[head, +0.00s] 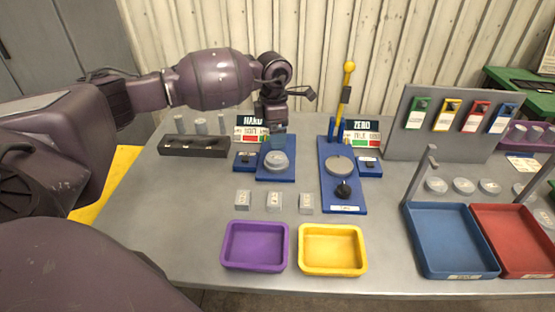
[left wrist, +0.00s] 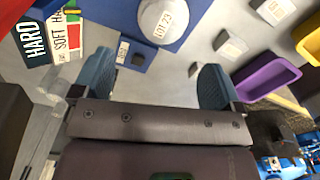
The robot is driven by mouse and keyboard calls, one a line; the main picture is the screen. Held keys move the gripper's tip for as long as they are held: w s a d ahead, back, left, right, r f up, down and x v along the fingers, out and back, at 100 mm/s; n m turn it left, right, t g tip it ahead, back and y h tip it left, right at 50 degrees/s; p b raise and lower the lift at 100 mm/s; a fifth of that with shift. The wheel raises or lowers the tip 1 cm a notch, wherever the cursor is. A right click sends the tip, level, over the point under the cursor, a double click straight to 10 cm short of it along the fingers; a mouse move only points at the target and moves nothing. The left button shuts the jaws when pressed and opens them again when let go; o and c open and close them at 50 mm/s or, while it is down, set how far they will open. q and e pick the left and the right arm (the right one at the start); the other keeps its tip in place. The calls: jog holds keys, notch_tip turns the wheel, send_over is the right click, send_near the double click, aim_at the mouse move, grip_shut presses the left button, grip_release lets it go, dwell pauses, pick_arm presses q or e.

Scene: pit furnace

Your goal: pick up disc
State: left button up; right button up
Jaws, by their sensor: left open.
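A round grey disc (head: 277,161) lies on the left blue stand (head: 284,176), beside the HARD/SOFT sign. In the left wrist view the disc (left wrist: 163,22) shows the label "LOT 73", ahead of the fingertips. My left gripper (head: 277,130) points down just above and behind this disc. In the left wrist view its two blue fingers (left wrist: 156,80) are wide apart, with nothing between them. Another grey disc (head: 340,166) sits on the right blue stand (head: 345,204). My right gripper is in neither view.
Small labelled blocks (head: 274,202) stand before the stands. Purple (head: 226,262) and yellow (head: 303,268) trays lie near the front edge. A yellow-knobbed lever (head: 347,80) rises right of my gripper. Blue (head: 420,256) and red (head: 500,255) bins and several discs (head: 463,186) are at right.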

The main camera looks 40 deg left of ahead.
aim_at(275, 157)
pick_arm(q)
notch_tip(275, 157, down, 8)
jog(key=shift+s+d+f, duration=0.1)
jog(key=shift+d, duration=0.05)
dwell(0.4)
jog(key=shift+c, duration=0.4)
jog(key=c, duration=1.2)
